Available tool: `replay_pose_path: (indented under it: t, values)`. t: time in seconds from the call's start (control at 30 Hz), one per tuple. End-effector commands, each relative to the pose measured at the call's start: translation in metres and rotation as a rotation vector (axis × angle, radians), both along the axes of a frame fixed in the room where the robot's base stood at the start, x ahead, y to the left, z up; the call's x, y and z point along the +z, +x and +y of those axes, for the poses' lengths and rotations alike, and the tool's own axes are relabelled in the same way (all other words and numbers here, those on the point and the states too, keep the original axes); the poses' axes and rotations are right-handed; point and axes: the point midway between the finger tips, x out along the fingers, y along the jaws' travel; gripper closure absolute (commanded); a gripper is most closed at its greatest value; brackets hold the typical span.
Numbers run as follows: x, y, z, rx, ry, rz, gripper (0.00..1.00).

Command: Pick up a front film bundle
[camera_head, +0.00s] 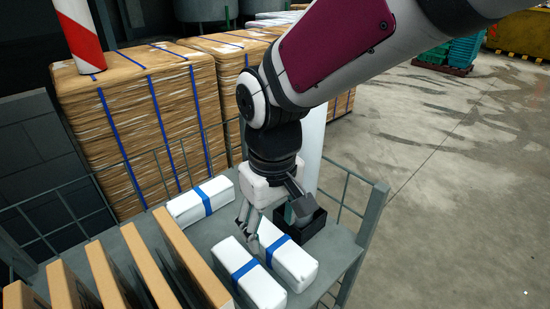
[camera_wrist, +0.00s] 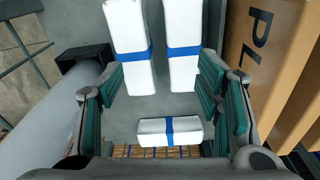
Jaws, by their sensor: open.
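Three white film bundles with blue bands lie on a grey cart shelf (camera_head: 208,236). Two lie side by side at the front: the left front bundle (camera_head: 237,257) and the right front bundle (camera_head: 296,266). The back bundle (camera_head: 187,210) lies crosswise. In the wrist view, the front pair (camera_wrist: 129,72) (camera_wrist: 184,72) is at the top and the back bundle (camera_wrist: 154,132) at the bottom. My gripper (camera_head: 268,222) is open and empty, pointing down by the far ends of the front pair. Its fingers (camera_wrist: 160,92) partly hide those bundles in the head view.
Upright brown cartons (camera_head: 190,257) stand in a row on the left; one (camera_wrist: 268,55) is close to my right finger in the wrist view. A black holder (camera_head: 314,222) and pale post (camera_head: 311,150) stand right of my gripper. Cart rails (camera_head: 352,200) and strapped bales (camera_head: 140,120) lie beyond.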

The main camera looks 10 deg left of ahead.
Motion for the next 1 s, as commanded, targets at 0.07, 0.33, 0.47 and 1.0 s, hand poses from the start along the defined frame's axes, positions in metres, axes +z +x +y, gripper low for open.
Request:
replay_pose_path:
  t: [0.07, 0.33, 0.47, 1.0]
  values:
    - [-0.023, -0.001, 0.023, 0.056, -0.016, 0.025, 0.41]
    - [-0.055, -0.006, 0.05, 0.121, -0.035, 0.054, 0.41]
    - [-0.076, -0.007, 0.049, 0.123, -0.037, 0.057, 0.41]
    - [-0.141, -0.006, 0.051, 0.12, -0.034, 0.053, 0.41]
